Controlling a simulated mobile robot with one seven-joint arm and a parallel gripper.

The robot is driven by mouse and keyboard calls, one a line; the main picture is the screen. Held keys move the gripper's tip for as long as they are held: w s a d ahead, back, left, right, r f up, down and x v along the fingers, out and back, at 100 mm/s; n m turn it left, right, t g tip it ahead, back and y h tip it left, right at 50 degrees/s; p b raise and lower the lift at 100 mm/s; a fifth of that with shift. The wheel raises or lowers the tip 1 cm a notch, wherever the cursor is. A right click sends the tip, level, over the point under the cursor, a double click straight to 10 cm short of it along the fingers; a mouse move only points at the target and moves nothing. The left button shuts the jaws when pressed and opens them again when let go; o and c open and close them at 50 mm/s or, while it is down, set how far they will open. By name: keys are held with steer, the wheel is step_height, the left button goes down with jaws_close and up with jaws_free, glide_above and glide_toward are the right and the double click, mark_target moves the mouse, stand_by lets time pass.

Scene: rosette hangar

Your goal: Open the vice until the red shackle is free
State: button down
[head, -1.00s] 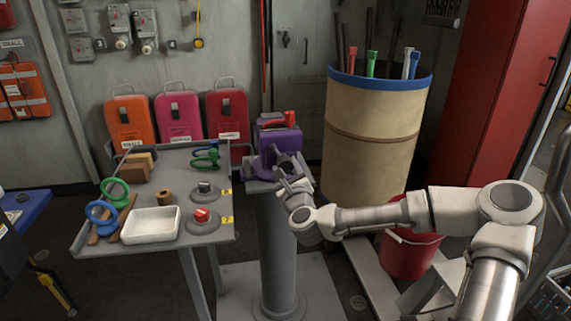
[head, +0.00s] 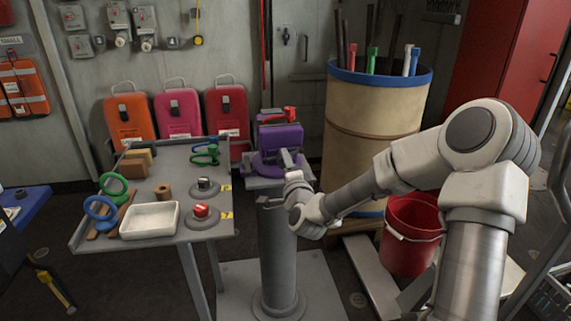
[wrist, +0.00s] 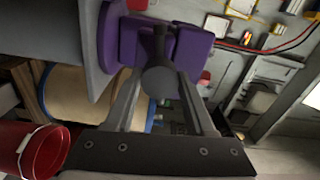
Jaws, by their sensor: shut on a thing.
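The purple vice (head: 281,138) stands on a grey pedestal beside the table in the head view, and its purple body also shows in the wrist view (wrist: 192,50). The red shackle (head: 289,113) shows at the top of the vice, behind the front jaw. I cannot tell whether the jaws still touch it. My gripper (head: 287,161) is at the front of the vice. In the wrist view my gripper (wrist: 160,92) has its fingers on either side of the vice's grey round handle end (wrist: 160,79), shut on it.
A grey table (head: 210,165) at left holds a white tray (head: 150,233), rings and blocks. A big tan drum (head: 372,130) stands right of the vice, with a red bucket (head: 413,228) in front. Orange, pink and red cases line the wall behind.

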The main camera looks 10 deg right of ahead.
steer(key=shift+n, duration=0.5)
steer(key=n+b, duration=0.9)
steer(key=n, duration=0.5)
steer(key=shift+s+n+b, duration=0.15)
steer(key=shift+n+b, duration=0.2)
steer(key=shift+n, duration=0.05)
